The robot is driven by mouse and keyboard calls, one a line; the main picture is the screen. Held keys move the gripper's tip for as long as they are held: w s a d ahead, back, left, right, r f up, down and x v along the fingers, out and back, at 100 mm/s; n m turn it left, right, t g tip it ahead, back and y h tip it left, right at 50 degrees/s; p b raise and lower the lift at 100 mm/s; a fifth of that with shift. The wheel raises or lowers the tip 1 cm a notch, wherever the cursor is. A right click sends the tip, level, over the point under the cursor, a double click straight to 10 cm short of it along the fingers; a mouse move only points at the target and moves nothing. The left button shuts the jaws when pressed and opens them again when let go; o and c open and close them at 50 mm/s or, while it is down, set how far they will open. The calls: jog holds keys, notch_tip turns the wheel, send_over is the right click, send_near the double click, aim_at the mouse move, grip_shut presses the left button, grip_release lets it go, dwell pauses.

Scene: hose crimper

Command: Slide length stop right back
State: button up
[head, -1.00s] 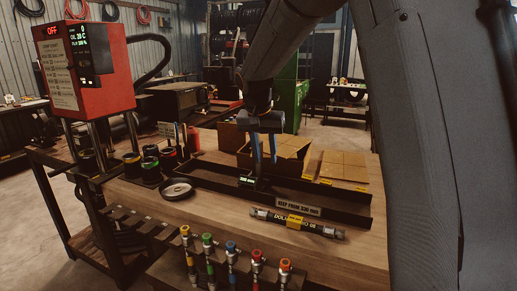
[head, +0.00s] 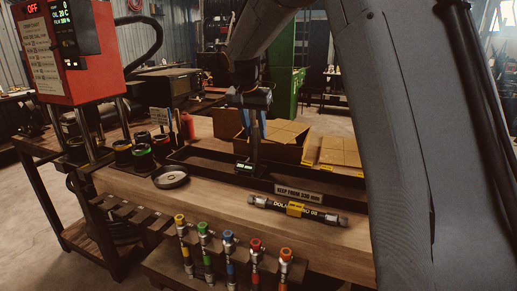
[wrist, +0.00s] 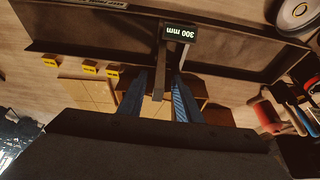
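The length stop is a dark slider with an upright post and a small readout (head: 244,166), standing in the long dark trough (head: 330,187) on the bench. In the wrist view the readout (wrist: 181,33) reads 300 mm, and the post (wrist: 160,75) rises between my fingers. My gripper (head: 252,133) points down over the trough with its blue fingers on either side of the post. In the wrist view my gripper (wrist: 160,80) is open, with a visible gap between each finger and the post. Finger contact with the stop does not show.
A round dish (head: 171,177) and several cups sit left. Open cardboard boxes (head: 285,142) stand behind. The red crimper (head: 75,55) is at left.

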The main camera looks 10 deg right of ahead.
aim_at(259, 145)
jog(key=p+x, duration=0.2)
jog(key=x, duration=0.5)
jog(key=shift+f, duration=0.25)
grip_shut()
